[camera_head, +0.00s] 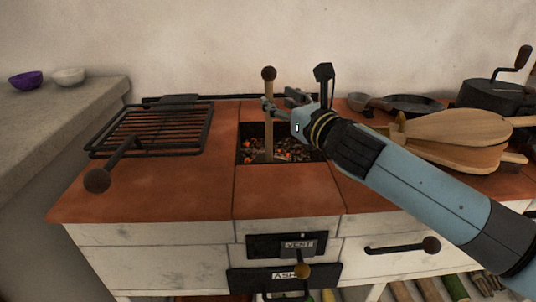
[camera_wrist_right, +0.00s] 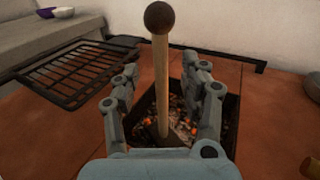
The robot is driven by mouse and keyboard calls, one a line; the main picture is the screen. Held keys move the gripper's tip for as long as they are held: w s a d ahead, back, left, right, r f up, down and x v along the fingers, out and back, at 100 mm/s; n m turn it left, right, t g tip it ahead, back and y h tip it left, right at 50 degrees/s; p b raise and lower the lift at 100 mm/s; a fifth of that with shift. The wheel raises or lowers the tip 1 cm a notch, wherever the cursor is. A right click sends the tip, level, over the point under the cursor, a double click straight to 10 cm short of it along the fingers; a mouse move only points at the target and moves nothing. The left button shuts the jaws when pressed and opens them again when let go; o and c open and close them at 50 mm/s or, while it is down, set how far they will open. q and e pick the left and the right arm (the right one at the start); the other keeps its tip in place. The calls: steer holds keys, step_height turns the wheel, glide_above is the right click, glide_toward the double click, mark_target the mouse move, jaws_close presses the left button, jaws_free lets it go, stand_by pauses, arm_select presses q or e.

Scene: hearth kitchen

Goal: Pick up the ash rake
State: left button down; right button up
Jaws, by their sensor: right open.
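The ash rake (camera_head: 268,120) stands upright in the square ember pit, with a pale wooden shaft and a dark round knob on top. In the right wrist view the rake's shaft (camera_wrist_right: 161,85) rises between the two fingers, and its lower end sits among the embers. My right gripper (camera_head: 275,103) is open around the shaft, below the knob. The wrist view shows its fingers (camera_wrist_right: 163,88) spread with gaps on both sides of the shaft. The rake's head is partly hidden in the embers. My left gripper is not in view.
A black grill rack (camera_head: 155,131) with a knobbed handle lies left of the pit (camera_head: 282,154). Wooden bellows (camera_head: 455,143), dark pans (camera_head: 412,104) and a cranked pot (camera_head: 492,94) stand right. Two bowls (camera_head: 69,76) sit on the left ledge. The front tiles (camera_head: 285,190) are clear.

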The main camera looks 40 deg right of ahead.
mark_target(271, 96)
steer(key=w, duration=0.5)
steer(key=shift+d, duration=0.25)
steer(key=c, duration=0.4)
jaws_close()
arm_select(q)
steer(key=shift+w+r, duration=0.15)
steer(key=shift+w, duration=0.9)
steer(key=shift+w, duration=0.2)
